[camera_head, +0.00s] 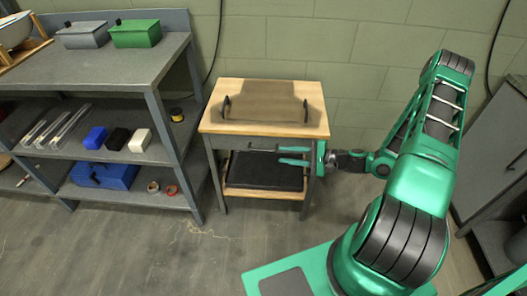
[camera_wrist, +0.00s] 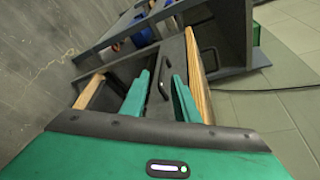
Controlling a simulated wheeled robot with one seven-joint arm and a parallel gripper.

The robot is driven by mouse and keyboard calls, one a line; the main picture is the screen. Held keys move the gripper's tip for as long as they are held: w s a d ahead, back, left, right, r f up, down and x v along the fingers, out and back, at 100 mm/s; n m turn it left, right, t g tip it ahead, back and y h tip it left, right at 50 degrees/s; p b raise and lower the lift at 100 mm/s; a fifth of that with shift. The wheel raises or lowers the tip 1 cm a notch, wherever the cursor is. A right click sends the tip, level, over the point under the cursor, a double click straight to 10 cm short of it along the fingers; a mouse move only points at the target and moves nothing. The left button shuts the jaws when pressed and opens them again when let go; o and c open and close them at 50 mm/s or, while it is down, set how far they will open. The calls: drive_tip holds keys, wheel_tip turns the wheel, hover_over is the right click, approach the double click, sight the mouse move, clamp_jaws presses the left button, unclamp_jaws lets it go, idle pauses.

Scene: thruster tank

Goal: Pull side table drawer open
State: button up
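The side table (camera_head: 215,122) has a wooden top, grey legs and a grey drawer (camera_head: 232,143) just under the top. The drawer looks shut. Its dark bar handle (camera_head: 262,150) is partly hidden by my gripper in the head view. My gripper (camera_head: 281,155) is in front of the drawer's right part, its two green fingers apart and pointing left. In the wrist view my gripper (camera_wrist: 163,80) is open, and the handle (camera_wrist: 153,90) shows in the gap between the fingers. I cannot tell whether either finger touches it.
A black tray-like thing (camera_head: 265,170) is on the table's lower shelf. A tray with two dark handles (camera_head: 265,103) lies on top. A grey shelf unit (camera_head: 90,66) with boxes stands close on the left. A grey cabinet (camera_head: 495,140) is at the right. Floor before the table is clear.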

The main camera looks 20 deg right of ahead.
sight(265, 151)
drive_tip(key=shift+m+t, duration=0.3)
drive_tip(key=x, duration=1.1)
drive_tip(key=shift+w+d+f, duration=0.1)
drive_tip(key=shift+w+d, duration=0.05)
drive_tip(key=shift+d, duration=0.05)
